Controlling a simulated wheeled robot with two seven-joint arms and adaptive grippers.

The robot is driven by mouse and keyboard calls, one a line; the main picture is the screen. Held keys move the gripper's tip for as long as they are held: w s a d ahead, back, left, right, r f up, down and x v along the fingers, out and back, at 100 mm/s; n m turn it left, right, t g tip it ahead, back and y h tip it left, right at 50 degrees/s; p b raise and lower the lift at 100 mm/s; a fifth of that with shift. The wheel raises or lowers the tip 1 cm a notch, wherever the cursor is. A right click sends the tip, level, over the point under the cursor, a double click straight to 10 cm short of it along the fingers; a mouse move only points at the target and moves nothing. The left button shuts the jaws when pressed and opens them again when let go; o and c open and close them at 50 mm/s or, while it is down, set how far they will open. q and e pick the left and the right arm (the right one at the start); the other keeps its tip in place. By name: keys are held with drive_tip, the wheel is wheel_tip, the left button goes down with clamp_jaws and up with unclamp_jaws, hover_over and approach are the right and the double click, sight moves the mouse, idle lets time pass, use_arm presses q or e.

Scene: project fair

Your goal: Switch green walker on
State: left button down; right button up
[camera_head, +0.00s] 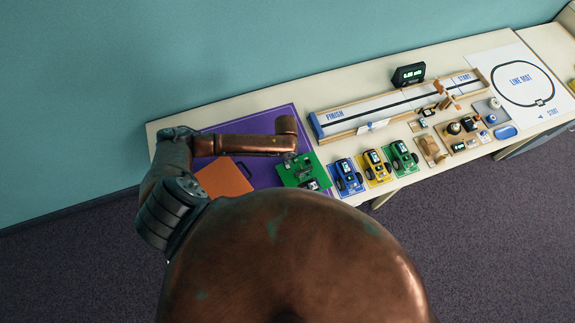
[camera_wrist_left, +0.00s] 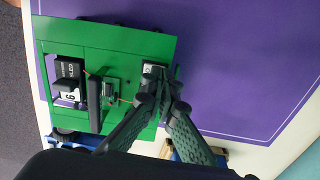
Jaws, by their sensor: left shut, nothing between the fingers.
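The green walker (camera_head: 311,169) appears as a green board with electronic parts, lying on the purple mat (camera_head: 262,125). In the left wrist view the green board (camera_wrist_left: 140,42) carries a battery box (camera_wrist_left: 70,82), a small circuit board (camera_wrist_left: 110,92) and a small whitish part (camera_wrist_left: 153,67) near its edge, perhaps the switch. My left gripper (camera_wrist_left: 164,84) is shut and empty. Its fingertips are over the board, close beside this whitish part; I cannot tell whether they touch it. In the head view my left gripper is small and dark above the board. My right gripper is not in view.
An orange sheet (camera_head: 222,179) lies on the mat. Blue (camera_head: 347,176), yellow (camera_head: 377,167) and green (camera_head: 402,157) cars stand right of the board. Behind them is a track (camera_head: 350,116). Several small items and a line robot sheet (camera_head: 500,72) are farther right.

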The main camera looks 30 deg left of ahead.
use_arm(q)
drive_tip(key=shift+f, duration=0.6)
drive_tip(key=shift+r, duration=0.1)
wheel_tip(320, 180, up, 7)
drive_tip(key=p, duration=0.7)
drive_tip(key=shift+p, duration=0.4)
idle(0.5)
